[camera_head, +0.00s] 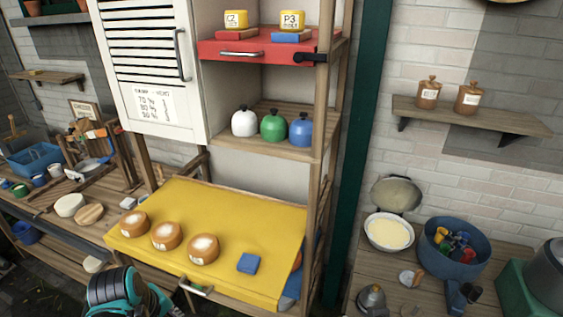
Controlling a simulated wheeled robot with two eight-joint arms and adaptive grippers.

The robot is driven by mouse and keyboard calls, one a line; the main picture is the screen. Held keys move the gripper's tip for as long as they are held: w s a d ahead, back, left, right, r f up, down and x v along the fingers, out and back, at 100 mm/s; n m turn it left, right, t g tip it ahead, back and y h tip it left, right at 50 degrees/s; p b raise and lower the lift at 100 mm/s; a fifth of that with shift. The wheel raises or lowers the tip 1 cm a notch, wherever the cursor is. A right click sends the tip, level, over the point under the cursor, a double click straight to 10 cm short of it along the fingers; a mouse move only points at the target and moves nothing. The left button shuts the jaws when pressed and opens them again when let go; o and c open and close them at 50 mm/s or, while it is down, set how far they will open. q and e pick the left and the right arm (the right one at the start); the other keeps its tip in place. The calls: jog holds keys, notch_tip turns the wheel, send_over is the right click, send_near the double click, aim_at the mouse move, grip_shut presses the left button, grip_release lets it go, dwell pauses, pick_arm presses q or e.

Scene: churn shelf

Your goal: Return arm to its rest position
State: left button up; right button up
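A teal and black ribbed part, which looks like a piece of my own arm, shows at the bottom left edge, in front of the yellow drawer (225,225). I cannot tell which arm it belongs to. No gripper fingers are visible, so neither gripper can be seen. The yellow drawer is pulled out of the tall shelf. Three round brown jars with pale tops, the middle one (166,236) among them, and a blue block (248,263) rest on it.
White, green and blue (300,130) domed containers stand on the middle shelf. At right are a white bowl (388,233) and a blue tub (452,245). A cluttered bench is at left.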

pick_arm(q)
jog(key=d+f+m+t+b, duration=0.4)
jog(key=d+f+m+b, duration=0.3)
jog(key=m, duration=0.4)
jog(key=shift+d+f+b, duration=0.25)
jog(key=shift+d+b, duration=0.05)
jog(key=shift+b, duration=0.1)
dwell(0.4)
